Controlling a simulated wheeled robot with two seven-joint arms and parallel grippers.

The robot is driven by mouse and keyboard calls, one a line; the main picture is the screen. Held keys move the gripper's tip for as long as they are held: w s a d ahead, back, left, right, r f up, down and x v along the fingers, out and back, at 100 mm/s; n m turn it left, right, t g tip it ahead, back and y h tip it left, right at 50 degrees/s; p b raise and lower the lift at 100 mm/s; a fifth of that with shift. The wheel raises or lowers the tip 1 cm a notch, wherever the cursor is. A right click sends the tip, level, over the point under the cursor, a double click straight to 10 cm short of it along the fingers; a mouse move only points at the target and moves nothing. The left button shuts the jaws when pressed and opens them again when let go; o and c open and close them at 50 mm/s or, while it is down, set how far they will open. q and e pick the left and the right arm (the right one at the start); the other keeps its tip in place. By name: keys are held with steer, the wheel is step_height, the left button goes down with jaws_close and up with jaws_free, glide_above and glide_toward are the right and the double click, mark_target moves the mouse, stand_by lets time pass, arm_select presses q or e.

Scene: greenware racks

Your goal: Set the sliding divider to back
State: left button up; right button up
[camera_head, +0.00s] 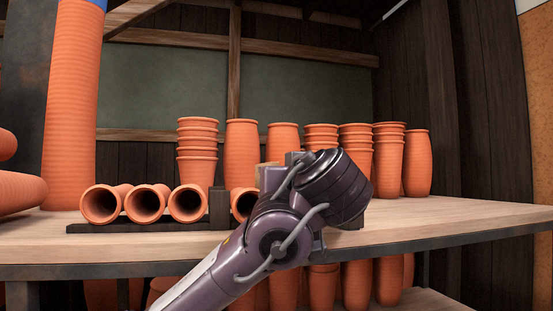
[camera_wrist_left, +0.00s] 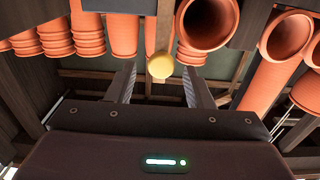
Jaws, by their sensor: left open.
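In the left wrist view, which is upside down, a round yellow knob (camera_wrist_left: 160,66) sits at the end of a pale wooden bar (camera_wrist_left: 164,28). I take the bar and knob to be the sliding divider; the bar stands between stacked pots and lying pots. My left gripper (camera_wrist_left: 161,88) is open, with its two fingers on either side of the knob in the picture. I cannot tell whether they touch it. In the head view my left wrist covers the knob, and most of the gripper is hidden behind it. My right gripper is not in view.
Several hollow clay pots (camera_head: 145,204) lie on a dark rack (camera_head: 150,227) on the wooden shelf (camera_head: 450,215). Upright pots and stacks (camera_head: 240,150) stand behind and to the right. A tall stack (camera_head: 72,110) rises at the left. The shelf's right end is bare.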

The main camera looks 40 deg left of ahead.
arm_select(q)
steer(key=p+x, duration=0.1)
steer(key=x, duration=0.3)
steer(key=shift+w+a+f+p, duration=0.15)
steer(key=shift+w+a+p, duration=0.05)
steer(key=shift+a+p, duration=0.15)
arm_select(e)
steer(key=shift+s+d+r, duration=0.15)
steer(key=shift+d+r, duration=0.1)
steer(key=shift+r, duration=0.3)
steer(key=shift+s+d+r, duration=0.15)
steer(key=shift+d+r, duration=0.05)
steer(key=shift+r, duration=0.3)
arm_select(q)
steer(key=shift+c, duration=0.5)
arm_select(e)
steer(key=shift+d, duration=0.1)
arm_select(q)
jaws_close()
